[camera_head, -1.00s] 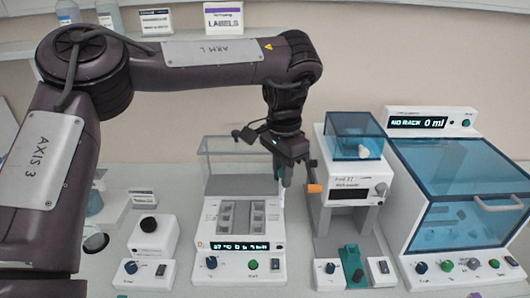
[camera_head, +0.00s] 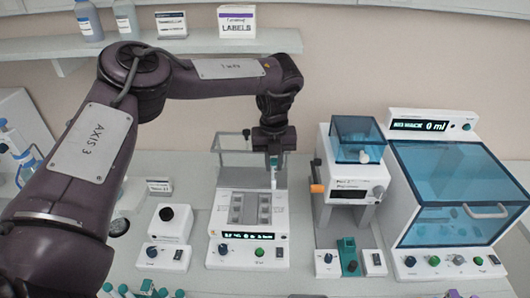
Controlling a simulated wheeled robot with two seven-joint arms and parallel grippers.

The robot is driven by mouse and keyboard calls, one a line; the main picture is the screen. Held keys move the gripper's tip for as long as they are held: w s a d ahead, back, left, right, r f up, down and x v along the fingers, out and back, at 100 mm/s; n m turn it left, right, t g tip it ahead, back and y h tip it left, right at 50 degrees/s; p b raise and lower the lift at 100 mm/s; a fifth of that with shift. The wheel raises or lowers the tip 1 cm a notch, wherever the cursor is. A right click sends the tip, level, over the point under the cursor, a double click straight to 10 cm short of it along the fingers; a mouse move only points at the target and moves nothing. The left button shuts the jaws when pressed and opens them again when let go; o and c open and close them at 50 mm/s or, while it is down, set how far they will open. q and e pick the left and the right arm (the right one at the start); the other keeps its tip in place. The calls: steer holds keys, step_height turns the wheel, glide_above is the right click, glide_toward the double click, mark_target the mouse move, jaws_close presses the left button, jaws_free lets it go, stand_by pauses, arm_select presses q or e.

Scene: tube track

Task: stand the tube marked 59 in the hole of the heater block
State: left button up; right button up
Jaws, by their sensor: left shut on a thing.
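My left gripper (camera_head: 273,154) points down and is shut on a slim tube (camera_head: 273,180) with a greenish cap. The tube hangs upright; its marking is too small to read. My right gripper is out of view.
A small white unit with a black top (camera_head: 166,214) stands left of the heater. A press-like device with an orange handle (camera_head: 317,188) and a blue-windowed cabinet (camera_head: 448,190) stand to the right. Several green-capped tubes (camera_head: 147,287) show at the bottom left edge.

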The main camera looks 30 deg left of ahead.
arm_select(q)
steer(key=a+f+m+p, duration=0.2)
steer(key=a+f+m, duration=0.1)
steer(key=f+m, duration=0.3)
steer(key=m, duration=0.2)
steer(key=shift+w+m+p, duration=0.3)
steer(key=shift+w+p, duration=0.05)
steer(key=shift+f, duration=0.2)
stand_by(0.3)
steer(key=shift+f, duration=0.1)
